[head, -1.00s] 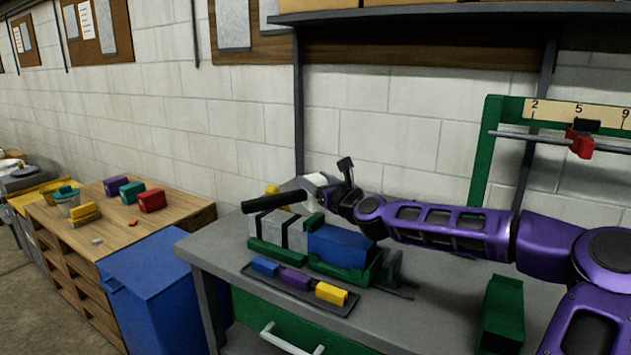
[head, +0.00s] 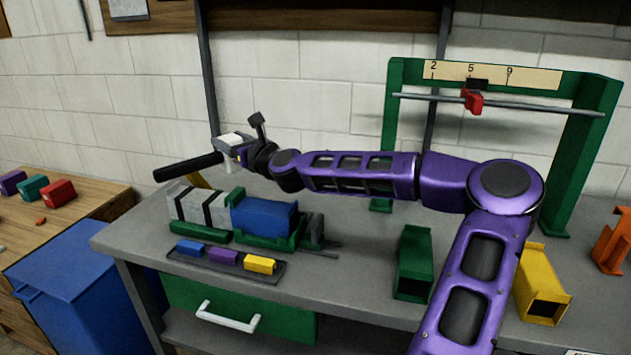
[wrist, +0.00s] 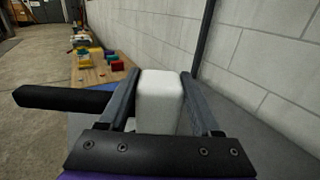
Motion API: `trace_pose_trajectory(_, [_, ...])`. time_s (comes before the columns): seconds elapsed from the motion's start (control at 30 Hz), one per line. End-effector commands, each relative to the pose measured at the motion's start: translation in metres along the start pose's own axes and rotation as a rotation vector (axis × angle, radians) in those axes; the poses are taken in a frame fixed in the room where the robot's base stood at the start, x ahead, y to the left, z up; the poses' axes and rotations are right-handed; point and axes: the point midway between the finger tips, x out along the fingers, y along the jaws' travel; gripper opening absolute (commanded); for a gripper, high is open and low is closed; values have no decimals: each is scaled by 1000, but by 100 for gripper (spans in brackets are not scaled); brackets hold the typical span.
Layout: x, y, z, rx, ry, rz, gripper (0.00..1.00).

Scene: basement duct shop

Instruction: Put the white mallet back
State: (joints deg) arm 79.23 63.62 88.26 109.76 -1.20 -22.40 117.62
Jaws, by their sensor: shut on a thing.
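The white mallet has a pale block head (head: 236,139) and a thick black handle (head: 188,167). My gripper (head: 240,153) is shut on its head and holds it above the bench, near the wall. In the wrist view the white head (wrist: 160,98) sits between my two fingers (wrist: 160,78), and the black handle (wrist: 62,98) sticks out to the left. In the head view the handle points left and slightly down, above a grey-white block with dark bands (head: 196,205). Part of a yellow piece (head: 198,180) shows behind that block, mostly hidden.
The grey bench (head: 140,240) carries a blue block in a green fixture (head: 265,217), a tray of small coloured blocks (head: 262,277), a green box (head: 414,262) and a yellow box (head: 541,283). A green frame with a numbered scale (head: 496,74) stands right. A blue bin (head: 75,280) stands left.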

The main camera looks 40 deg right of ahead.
Motion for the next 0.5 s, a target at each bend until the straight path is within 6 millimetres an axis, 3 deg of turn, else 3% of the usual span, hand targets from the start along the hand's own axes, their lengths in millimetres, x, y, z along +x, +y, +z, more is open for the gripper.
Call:
trace_pose_trajectory(0.17, [3,-42,-25,-2,1,-118,0])
trace_pose_trajectory(0.37, [-7,-129,-62,-6,0,-369,0])
trace_pose_trajectory(0.5, [-27,-192,-80,-8,-2,-555,0])
